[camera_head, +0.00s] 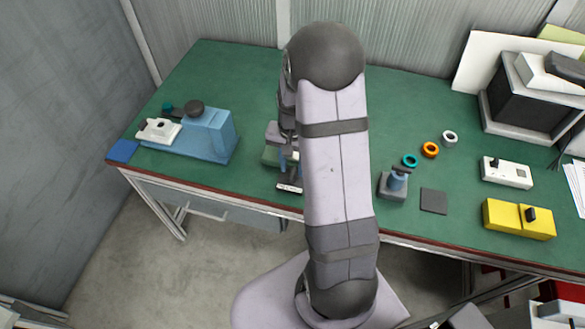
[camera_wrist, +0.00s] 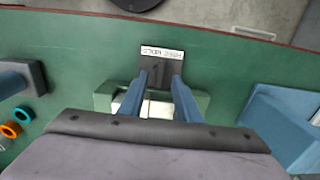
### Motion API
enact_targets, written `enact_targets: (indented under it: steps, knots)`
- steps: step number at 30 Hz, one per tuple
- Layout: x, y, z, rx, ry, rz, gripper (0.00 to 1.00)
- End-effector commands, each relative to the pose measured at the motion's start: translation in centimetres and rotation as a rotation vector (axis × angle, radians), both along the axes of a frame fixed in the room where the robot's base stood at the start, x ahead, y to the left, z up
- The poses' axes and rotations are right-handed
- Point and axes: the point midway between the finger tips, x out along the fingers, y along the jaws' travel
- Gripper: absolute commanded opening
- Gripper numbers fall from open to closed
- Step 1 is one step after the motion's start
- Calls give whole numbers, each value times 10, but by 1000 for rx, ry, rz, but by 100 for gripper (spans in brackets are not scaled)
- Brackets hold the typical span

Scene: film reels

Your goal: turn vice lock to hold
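The vice shows in the wrist view as green jaws (camera_wrist: 201,99) with a white piece (camera_wrist: 130,104) between them. A dark grey plate (camera_wrist: 161,68) with a white lettered label (camera_wrist: 161,53) sits at its front; the lettering is upside down and hard to read. A dark part that looks like the lock knob (camera_wrist: 157,78) lies between my gripper's fingers. My gripper (camera_wrist: 158,77) points down over it with its two blue fingers apart, one each side; contact cannot be told. In the head view the vice (camera_head: 271,157) is partly hidden behind my arm.
A blue machine (camera_head: 210,135) stands left of the vice. To the right are a small grey-blue stand (camera_head: 393,184), a dark square pad (camera_head: 434,201), several coloured rings (camera_head: 430,149), a white box (camera_head: 507,172) and a yellow box (camera_head: 518,219). The green table (camera_head: 255,85) is clear behind the vice.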

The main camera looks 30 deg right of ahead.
Motion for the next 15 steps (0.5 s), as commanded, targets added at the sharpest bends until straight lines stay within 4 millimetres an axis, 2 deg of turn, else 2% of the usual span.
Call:
enact_targets:
  steps: [9, 15]
  knots:
    - [1, -1, 42, -1, -4, -1, 30]
    - [1, 0, 52, -1, -2, -1, 30]
